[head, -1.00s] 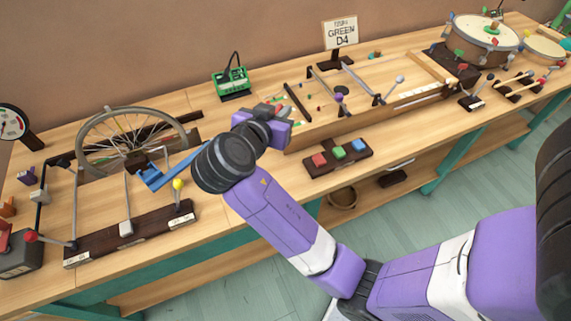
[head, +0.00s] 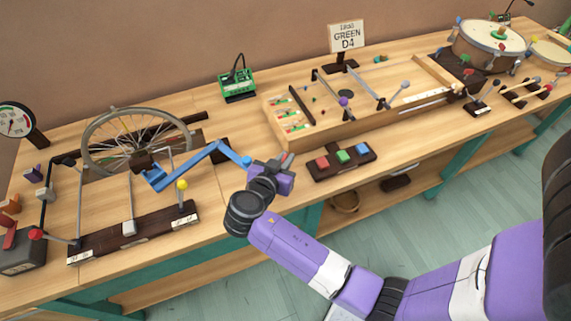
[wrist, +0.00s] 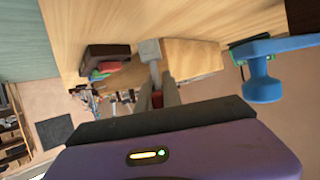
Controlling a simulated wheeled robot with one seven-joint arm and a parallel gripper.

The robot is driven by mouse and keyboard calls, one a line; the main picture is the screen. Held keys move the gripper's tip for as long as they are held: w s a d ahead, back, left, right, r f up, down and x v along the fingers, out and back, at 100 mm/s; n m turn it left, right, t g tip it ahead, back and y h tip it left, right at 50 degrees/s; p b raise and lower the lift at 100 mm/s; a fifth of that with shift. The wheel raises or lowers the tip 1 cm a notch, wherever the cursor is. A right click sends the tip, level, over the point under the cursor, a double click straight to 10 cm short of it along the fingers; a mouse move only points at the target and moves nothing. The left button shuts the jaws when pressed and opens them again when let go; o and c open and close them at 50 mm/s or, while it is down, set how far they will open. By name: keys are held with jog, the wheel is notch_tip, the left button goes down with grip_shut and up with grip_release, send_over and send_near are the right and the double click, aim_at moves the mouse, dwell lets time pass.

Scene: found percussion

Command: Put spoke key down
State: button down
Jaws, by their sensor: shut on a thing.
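My gripper (head: 286,161) is over the front part of the bench, left of the block with red, green and blue buttons. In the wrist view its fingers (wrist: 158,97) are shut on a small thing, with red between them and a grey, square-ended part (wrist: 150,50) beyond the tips. I take this to be the spoke key. In the head view it is mostly hidden by the gripper. Whether it touches the bench top cannot be told.
A blue jointed arm (head: 205,155) ends just left of my gripper; its blue knob (wrist: 262,88) shows in the wrist view. The button block (head: 342,161) is close on the right. A spoked wheel (head: 135,142) stands left. A wooden tray (head: 345,128) lies behind.

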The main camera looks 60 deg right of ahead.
jog(key=shift+f, duration=1.45)
jog(key=shift+f, duration=0.15)
jog(key=c, duration=1.5)
grip_release()
jog(key=shift+r, duration=0.25)
jog(key=b+v, duration=0.2)
jog(key=v, duration=1)
jog(key=shift+f, duration=0.1)
